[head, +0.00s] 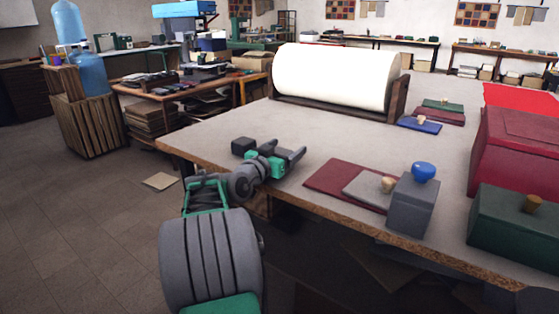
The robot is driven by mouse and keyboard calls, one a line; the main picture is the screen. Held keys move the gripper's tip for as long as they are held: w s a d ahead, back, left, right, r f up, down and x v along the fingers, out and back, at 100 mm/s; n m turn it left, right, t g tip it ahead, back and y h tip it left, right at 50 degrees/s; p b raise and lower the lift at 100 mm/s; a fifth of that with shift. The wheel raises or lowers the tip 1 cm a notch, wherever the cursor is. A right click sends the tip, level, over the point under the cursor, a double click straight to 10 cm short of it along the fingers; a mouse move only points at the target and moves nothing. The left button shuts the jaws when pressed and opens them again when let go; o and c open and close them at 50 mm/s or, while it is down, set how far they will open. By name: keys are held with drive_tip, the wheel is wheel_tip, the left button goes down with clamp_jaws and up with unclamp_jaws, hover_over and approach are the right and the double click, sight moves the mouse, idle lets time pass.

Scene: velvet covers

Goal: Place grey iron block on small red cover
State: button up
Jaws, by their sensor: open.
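A grey block (412,205) with a round blue knob (424,172) stands upright near the table's front edge. Left of it lies a flat dark red cover (328,177), partly under a grey slab (365,186) with a beige knob. A smaller dark red cover (449,117) lies farther back on the right, between a green and a blue one. My gripper (291,160) is open and empty over the table's left part, left of the red cover and apart from the grey block.
A large white roll (335,78) in a wooden stand is at the back of the table (330,135). A big red box (515,150) and a dark green box (515,228) with a wooden knob stand at the right. The table's middle is clear.

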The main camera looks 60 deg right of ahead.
drive_tip(key=shift+c, duration=0.3)
clamp_jaws()
idle(0.5)
drive_tip(key=shift+w+r, duration=0.1)
drive_tip(key=shift+r, duration=0.1)
